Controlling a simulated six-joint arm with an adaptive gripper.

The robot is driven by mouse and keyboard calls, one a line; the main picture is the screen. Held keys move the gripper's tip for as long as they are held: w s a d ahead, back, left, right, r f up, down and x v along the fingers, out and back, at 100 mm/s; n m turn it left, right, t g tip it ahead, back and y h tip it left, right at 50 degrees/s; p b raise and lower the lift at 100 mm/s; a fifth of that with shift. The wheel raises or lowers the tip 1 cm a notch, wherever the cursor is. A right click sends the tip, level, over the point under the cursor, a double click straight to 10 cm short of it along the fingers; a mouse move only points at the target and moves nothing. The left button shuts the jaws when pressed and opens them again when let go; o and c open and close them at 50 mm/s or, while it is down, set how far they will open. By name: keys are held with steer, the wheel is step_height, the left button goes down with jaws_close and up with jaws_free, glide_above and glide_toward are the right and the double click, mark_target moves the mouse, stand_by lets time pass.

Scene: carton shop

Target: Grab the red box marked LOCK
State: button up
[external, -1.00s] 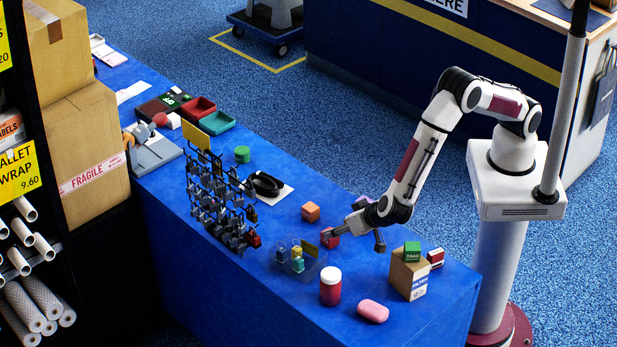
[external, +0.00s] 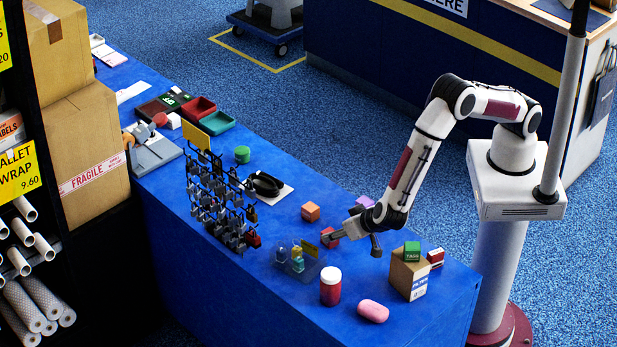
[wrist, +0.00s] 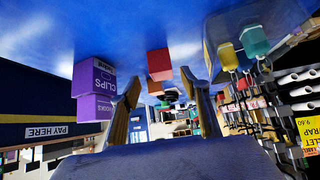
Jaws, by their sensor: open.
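A small red box (external: 331,238) stands on the blue table, partly hidden by a finger of my gripper (external: 352,243) in the external view. In the wrist view a red box (wrist: 159,62) shows ahead, between the two fingers of my gripper (wrist: 160,80). My gripper is open, low over the table, with nothing held. No LOCK marking can be read on this box. A second red box with a white part (external: 436,257) stands at the right behind the carton.
Purple boxes marked CLIPS and HOOKS (wrist: 95,85) are left of the fingers in the wrist view.

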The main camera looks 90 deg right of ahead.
steer(key=shift+x, duration=2.6)
steer(key=shift+a, duration=0.2)
steer(key=shift+c, duration=0.4)
steer(key=shift+w, duration=0.1)
steer(key=c, duration=1.2)
